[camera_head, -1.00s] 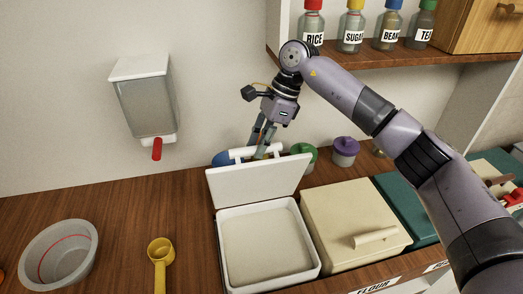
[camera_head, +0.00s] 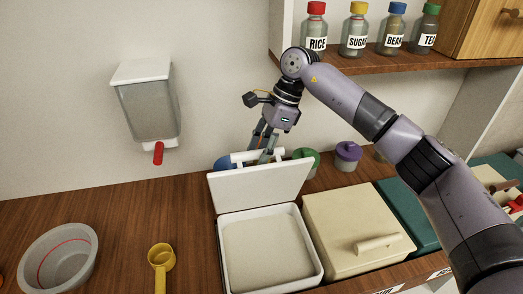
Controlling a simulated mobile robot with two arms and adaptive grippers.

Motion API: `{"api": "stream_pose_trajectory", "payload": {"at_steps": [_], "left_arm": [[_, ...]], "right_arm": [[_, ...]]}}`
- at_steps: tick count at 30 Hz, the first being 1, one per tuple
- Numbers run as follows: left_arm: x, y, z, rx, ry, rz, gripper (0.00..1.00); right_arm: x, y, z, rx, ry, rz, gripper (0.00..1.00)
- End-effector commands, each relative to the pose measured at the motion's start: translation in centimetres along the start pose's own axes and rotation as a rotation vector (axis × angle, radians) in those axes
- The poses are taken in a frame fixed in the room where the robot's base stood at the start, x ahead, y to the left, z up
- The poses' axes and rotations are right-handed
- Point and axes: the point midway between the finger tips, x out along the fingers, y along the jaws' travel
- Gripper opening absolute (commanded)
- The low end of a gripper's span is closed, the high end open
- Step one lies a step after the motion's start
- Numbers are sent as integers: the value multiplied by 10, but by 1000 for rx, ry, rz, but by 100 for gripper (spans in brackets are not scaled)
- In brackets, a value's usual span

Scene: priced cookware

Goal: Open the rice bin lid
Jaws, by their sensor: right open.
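The white rice bin (camera_head: 226,254) is built into the counter, with pale contents (camera_head: 268,250) showing inside. Its white lid (camera_head: 262,187) stands up at the bin's rear edge, tilted back, so the bin is open. The lid's white bar handle (camera_head: 243,156) is on its far side, partly hidden. My right gripper (camera_head: 264,148) points down behind the lid at the handle. Its fingers are open, and the lid hides their lower ends; I cannot tell whether they touch the handle. My left gripper is not in view.
A cream lidded bin (camera_head: 345,218) and a teal one (camera_head: 402,205) stand to the right. A yellow scoop (camera_head: 161,262) and grey bowl (camera_head: 58,255) are at left. A wall dispenser (camera_head: 148,108) hangs above. Purple (camera_head: 347,154) and green (camera_head: 305,157) lidded jars stand behind.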

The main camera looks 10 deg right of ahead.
Motion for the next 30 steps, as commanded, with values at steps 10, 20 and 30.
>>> {"api": "stream_pose_trajectory", "payload": {"at_steps": [10,20,30], "left_arm": [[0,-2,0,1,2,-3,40],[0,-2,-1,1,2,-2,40],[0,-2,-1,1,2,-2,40]], "right_arm": [[-29,0,1,0,-2,-5,40],[-97,1,1,0,-1,-4,40],[-121,2,0,-1,0,-1,40]]}}
